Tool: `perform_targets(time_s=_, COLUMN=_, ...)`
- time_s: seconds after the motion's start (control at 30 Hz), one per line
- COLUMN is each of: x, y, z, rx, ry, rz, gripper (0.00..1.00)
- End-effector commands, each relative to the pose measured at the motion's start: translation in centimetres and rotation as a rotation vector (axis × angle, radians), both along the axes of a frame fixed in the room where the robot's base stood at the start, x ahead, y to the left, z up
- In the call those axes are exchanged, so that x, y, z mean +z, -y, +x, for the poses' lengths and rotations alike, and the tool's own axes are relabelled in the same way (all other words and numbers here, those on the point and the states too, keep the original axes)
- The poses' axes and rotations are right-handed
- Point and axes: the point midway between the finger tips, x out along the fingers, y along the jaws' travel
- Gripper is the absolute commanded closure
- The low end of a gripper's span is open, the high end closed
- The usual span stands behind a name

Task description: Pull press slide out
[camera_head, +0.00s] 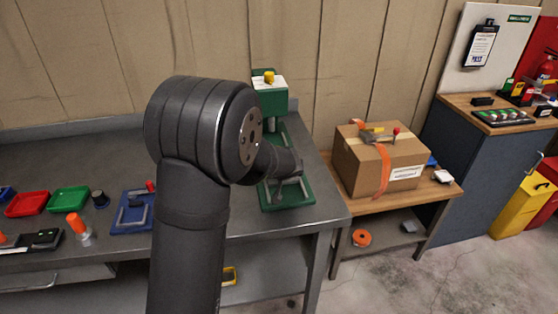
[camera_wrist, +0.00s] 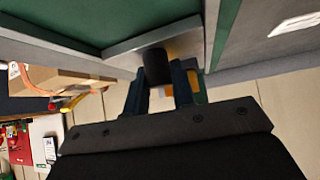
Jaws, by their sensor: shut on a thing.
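The press is a green machine with a white top and a yellow knob (camera_head: 269,77); its green head (camera_head: 272,102) stands at the back of the bench. Its green base (camera_head: 300,193) lies in front, partly hidden by my arm in the head view. In the wrist view the grey slide plate (camera_wrist: 130,47) runs beside a green panel (camera_wrist: 75,20). A dark round handle (camera_wrist: 155,66) sticks out from the plate. My gripper (camera_wrist: 160,82) is shut on this handle, with one finger on each side. How far out the slide is cannot be told.
The grey bench (camera_head: 110,172) holds a red tray (camera_head: 27,203), a green tray (camera_head: 69,200) and a blue fixture (camera_head: 133,212) left of my arm. To the right, a cardboard box (camera_head: 378,160) sits on a lower wooden table. Open floor lies in front.

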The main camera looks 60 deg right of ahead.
Motion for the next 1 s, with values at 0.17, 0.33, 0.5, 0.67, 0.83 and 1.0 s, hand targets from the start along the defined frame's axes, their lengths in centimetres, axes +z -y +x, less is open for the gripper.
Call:
perform_targets(time_s=0.17, x=0.1, y=-2.1, z=-2.2, rx=-0.003, ry=0.001, rz=-0.001, gripper=1.0)
perform_targets(time_s=0.33, x=0.1, y=-3.3, z=-3.4, rx=-0.001, ry=0.001, rz=0.0, gripper=1.0)
perform_targets(time_s=0.5, x=0.1, y=-3.8, z=-3.8, rx=0.001, ry=0.0, rz=-0.001, gripper=1.0)
perform_targets(time_s=0.67, x=0.0, y=-3.8, z=-3.9, rx=-0.001, ry=-0.001, rz=0.0, gripper=1.0)
perform_targets(time_s=0.83, x=0.0, y=-3.9, z=-4.0, rx=-0.001, ry=-0.001, rz=0.0, gripper=0.75)
perform_targets(time_s=1.0, x=0.0, y=-3.9, z=-3.9, rx=-0.001, ry=-0.001, rz=0.0, gripper=0.55)
